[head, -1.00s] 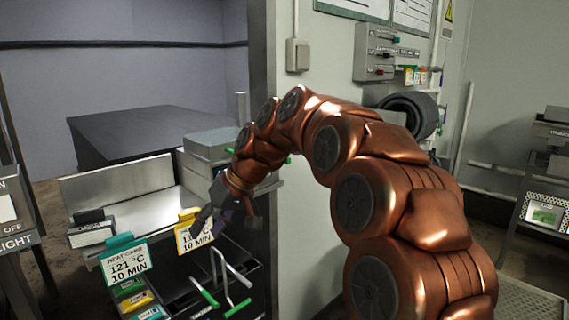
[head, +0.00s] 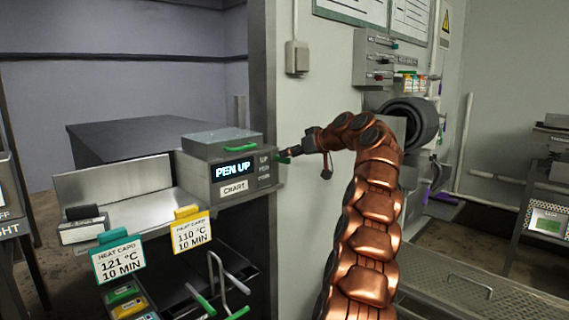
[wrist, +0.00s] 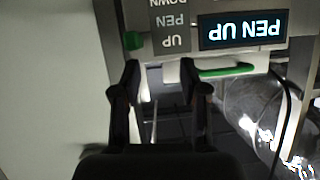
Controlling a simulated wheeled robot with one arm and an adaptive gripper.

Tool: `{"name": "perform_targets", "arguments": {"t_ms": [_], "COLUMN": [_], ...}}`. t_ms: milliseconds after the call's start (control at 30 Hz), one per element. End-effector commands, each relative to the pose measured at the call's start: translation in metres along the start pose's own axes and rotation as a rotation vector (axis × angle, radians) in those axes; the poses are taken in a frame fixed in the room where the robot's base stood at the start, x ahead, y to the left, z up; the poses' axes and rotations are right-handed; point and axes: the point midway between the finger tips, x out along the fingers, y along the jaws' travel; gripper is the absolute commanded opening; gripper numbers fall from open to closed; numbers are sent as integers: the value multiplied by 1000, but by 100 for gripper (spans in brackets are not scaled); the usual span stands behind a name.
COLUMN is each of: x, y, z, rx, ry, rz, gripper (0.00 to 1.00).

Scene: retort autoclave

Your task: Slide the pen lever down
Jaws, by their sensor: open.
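The chart recorder (head: 222,172) is a grey box with a lit display (head: 233,170) reading "PEN UP". A label strip (head: 264,169) marked UP, PEN, DOWN is beside the display. The pen lever's green knob (head: 284,157) sticks out at the recorder's right side, near the UP end. In the wrist view, which is upside down, the knob (wrist: 133,40) is beside the label strip (wrist: 170,28). My gripper (head: 296,152) is open and empty, close to the knob. In the wrist view its fingers (wrist: 167,80) are apart, the left one just below the knob; contact cannot be told.
A green handle (head: 240,147) lies on the recorder's lid. Heat cards, one teal-topped (head: 119,262) and one yellow-topped (head: 190,232), hang at the stand's front. Green-tipped levers (head: 200,300) are below. A wall edge (head: 262,90) is just behind my gripper.

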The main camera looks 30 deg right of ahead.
Motion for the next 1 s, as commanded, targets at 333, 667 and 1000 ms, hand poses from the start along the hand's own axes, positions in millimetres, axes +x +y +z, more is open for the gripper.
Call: {"name": "perform_targets", "arguments": {"t_ms": [333,667,1000], "x": [-8,26,67], "y": [30,32,34], "z": [4,2,2], "rx": [-68,-65,-64], "ry": [36,32,32], "rz": [58,57,56], "gripper": [44,44,44]}}
